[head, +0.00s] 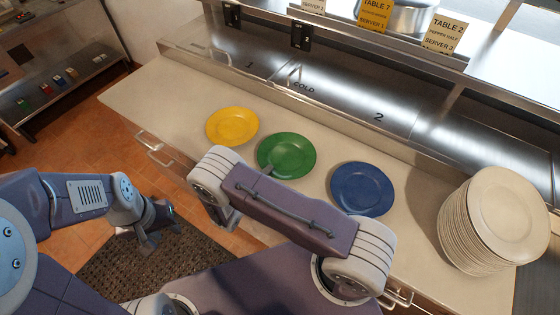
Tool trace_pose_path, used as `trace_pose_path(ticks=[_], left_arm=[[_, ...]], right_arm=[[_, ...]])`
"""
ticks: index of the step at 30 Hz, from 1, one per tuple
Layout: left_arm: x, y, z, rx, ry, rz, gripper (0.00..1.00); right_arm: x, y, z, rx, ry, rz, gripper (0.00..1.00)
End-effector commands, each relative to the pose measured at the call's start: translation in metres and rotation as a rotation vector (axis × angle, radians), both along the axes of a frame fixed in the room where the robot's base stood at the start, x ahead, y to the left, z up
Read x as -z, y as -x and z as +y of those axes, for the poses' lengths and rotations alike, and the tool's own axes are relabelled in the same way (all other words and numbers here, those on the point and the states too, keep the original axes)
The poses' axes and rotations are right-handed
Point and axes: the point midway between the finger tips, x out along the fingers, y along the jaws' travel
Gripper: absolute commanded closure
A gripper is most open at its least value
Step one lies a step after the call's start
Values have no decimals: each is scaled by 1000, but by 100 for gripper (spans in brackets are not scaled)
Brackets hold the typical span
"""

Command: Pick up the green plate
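The green plate (288,152) lies flat on the pale counter, between the yellow plate (232,126) and the blue plate (362,188). My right arm crosses in front of it. A small grey tip of my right gripper (268,168) shows at the plate's near left edge. The rest of that gripper is hidden behind my arm, so I cannot tell its opening or whether it touches the plate. My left gripper (158,236) hangs over the dark floor mat, left of the counter and away from the plates. Its fingers look apart and empty.
A tall stack of white plates (496,222) stands at the counter's right end. A steel ledge (335,105) with table signs and a pot runs along the back. Drawer handles (155,148) stick out from the counter front. The counter's left end is clear.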

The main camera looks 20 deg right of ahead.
Motion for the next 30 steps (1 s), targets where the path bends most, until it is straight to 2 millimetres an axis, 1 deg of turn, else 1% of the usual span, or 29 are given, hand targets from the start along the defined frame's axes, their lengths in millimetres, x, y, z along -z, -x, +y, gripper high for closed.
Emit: trace_pose_path(ticks=[5,8,11,22,27,30], left_arm=[[2,0,0,0,0,0,64],[5,0,0,0,0,0,64],[9,0,0,0,0,0,64],[19,0,0,0,0,0,64],[22,0,0,0,0,0,64],[22,0,0,0,0,0,64]], right_arm=[[-8,-1,0,0,-1,-2,100],[-20,-1,0,0,-2,-4,100],[-41,-1,1,0,-4,-6,100],[-90,47,-70,2,1,0,100],[-105,61,-90,2,0,-2,100],[-109,64,-95,-1,1,-2,100]])
